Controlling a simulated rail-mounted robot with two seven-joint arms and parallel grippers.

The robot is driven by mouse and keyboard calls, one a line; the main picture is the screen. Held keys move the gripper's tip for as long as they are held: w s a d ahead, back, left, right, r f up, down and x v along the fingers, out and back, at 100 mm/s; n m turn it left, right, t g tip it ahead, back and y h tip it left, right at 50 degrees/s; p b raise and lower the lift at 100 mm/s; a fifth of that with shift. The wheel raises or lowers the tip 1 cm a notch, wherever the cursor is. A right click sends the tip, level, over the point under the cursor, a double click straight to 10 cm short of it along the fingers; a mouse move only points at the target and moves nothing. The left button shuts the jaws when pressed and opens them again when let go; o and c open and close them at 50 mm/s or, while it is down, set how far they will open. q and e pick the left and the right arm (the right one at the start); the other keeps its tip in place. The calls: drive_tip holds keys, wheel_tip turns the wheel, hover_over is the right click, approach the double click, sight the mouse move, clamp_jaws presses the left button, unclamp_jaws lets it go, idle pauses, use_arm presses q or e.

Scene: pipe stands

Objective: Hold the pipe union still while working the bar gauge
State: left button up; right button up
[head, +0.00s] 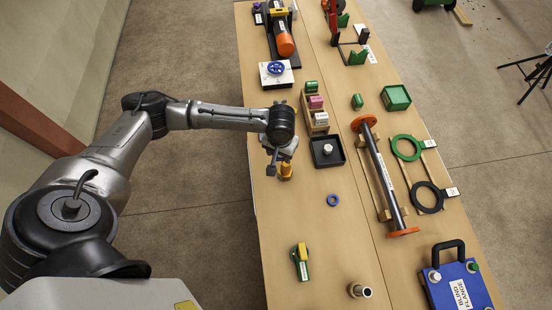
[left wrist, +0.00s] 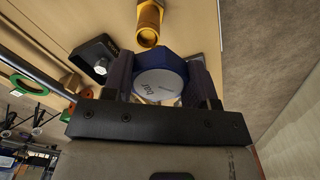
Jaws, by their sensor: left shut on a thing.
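My left gripper (head: 280,163) is over the left edge of the table and shut on the bar gauge. In the left wrist view the gauge (left wrist: 160,84) shows between the two fingers, with a blue body and a white round face marked "bar". A brass-yellow pipe piece, which looks like the pipe union (head: 286,172), is right at the gripper's tip. It also shows just beyond the gauge in the left wrist view (left wrist: 150,22). I cannot tell whether gauge and union touch. The gauge is hidden in the head view. My right gripper is not in view.
A black tray (head: 342,158) and a wooden rack (head: 307,116) stand close right of the gripper. A blue ring (head: 333,200), a yellow-handled valve (head: 300,262) and a silver fitting (head: 360,290) lie nearer. A flanged pipe (head: 384,178) lies further right. Table between them is bare.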

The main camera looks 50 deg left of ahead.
use_arm(q)
drive_tip(key=shift+w+d+f, duration=0.1)
drive_tip(key=shift+w+f, duration=0.05)
drive_tip(key=shift+w, duration=0.6)
drive_tip(key=shift+w+d+m, duration=0.15)
drive_tip(key=shift+w+m, duration=0.15)
drive_tip(key=shift+d, duration=0.15)
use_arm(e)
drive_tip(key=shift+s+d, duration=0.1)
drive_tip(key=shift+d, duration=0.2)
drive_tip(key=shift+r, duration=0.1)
use_arm(q)
drive_tip(key=shift+p, duration=0.55)
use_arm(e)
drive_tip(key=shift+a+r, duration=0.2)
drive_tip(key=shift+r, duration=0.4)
